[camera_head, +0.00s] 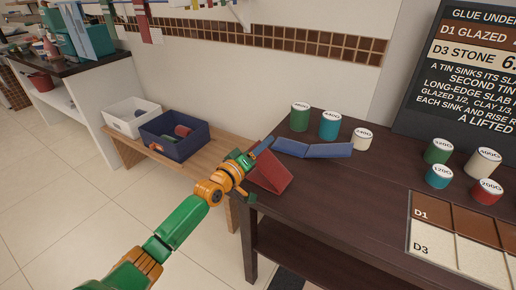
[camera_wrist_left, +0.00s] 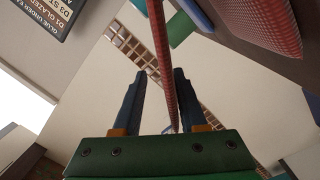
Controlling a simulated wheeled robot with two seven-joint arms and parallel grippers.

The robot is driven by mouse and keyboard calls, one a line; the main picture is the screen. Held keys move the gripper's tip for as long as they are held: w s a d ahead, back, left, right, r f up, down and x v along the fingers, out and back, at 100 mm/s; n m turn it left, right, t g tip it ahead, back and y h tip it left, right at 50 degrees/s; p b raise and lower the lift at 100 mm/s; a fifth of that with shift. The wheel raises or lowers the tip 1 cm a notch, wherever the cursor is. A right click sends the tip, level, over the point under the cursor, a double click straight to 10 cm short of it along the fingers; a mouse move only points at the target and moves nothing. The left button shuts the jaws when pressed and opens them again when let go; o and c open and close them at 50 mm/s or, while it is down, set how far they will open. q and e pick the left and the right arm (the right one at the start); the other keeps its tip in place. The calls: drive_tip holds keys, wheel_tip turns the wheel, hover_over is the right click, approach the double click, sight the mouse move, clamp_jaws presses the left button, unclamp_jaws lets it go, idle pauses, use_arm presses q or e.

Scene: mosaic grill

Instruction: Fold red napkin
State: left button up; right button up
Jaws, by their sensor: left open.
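The red napkin (camera_head: 271,172) is at the left end of the dark table, its cloth raised into a slanted, tent-like shape. My left gripper (camera_head: 250,158) is at the napkin's left side. In the left wrist view the open fingers (camera_wrist_left: 158,80) stand either side of a thin red strip of the napkin (camera_wrist_left: 161,45). Another part of the napkin (camera_wrist_left: 268,18) shows at upper right there. I cannot tell whether either finger touches the cloth. My right gripper is not in view.
Blue slabs (camera_head: 313,150) lie just behind the napkin, close to my gripper. Green (camera_head: 300,118), teal (camera_head: 330,126) and white (camera_head: 362,139) weights stand behind. A tile tray (camera_head: 408,235) is at right. A dark blue bin (camera_head: 175,148) sits on the wooden bench. The table's front middle is clear.

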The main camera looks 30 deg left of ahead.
use_arm(q)
drive_tip(key=s, duration=0.6)
drive_tip(key=shift+a+p, duration=0.35)
drive_tip(key=shift+p, duration=0.1)
drive_tip(key=shift+s, duration=0.1)
drive_tip(key=shift+s, duration=0.1)
drive_tip(key=s+a+p, duration=0.1)
drive_tip(key=s+p, duration=0.2)
drive_tip(key=s, duration=0.5)
